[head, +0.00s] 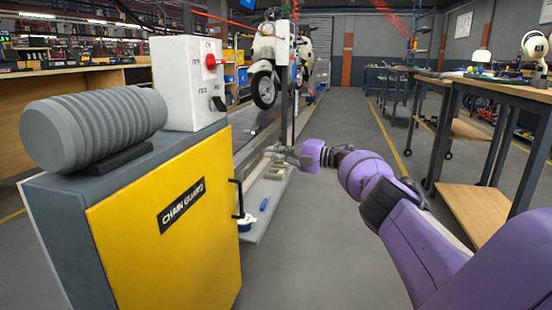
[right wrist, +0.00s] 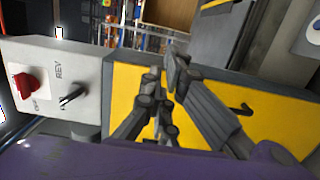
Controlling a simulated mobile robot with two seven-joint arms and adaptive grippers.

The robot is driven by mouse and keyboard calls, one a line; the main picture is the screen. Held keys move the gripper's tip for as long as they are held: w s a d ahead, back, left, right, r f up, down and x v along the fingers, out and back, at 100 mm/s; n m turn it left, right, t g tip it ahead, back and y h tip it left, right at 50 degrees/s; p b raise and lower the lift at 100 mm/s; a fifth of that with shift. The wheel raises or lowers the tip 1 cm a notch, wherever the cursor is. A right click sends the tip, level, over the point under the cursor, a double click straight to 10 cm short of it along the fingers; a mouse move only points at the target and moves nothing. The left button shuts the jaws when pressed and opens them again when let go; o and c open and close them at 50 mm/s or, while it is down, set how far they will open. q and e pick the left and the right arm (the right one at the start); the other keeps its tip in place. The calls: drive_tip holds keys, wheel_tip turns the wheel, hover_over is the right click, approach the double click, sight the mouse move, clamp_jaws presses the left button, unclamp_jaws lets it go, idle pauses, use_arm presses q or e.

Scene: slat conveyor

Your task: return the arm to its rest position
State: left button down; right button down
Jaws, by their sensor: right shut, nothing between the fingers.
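My right arm reaches in from the right of the head view, and its purple links end in the right gripper (head: 272,152). The gripper is in the air to the right of the yellow cabinet and looks small at this distance. In the right wrist view the fingers of the right gripper (right wrist: 165,75) are close together, with nothing held between them. The yellow cabinet front shows behind them. I cannot tell the exact gap between the gripper and the cabinet. My left gripper is not in view.
The yellow chain guard cabinet (head: 165,235) carries a control box (head: 187,90) with a red knob (head: 211,61) and a ribbed grey motor (head: 95,128). A low shelf (head: 262,205) holds a blue item and a tape roll. Workbenches (head: 500,91) stand right; open floor lies between.

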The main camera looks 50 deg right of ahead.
use_arm(q)
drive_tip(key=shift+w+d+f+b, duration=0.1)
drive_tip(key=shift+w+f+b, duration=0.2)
drive_tip(key=shift+b, duration=0.1)
use_arm(e)
drive_tip(key=shift+s+d+r, duration=0.25)
drive_tip(key=shift+s+d, duration=0.05)
drive_tip(key=shift+d, duration=0.15)
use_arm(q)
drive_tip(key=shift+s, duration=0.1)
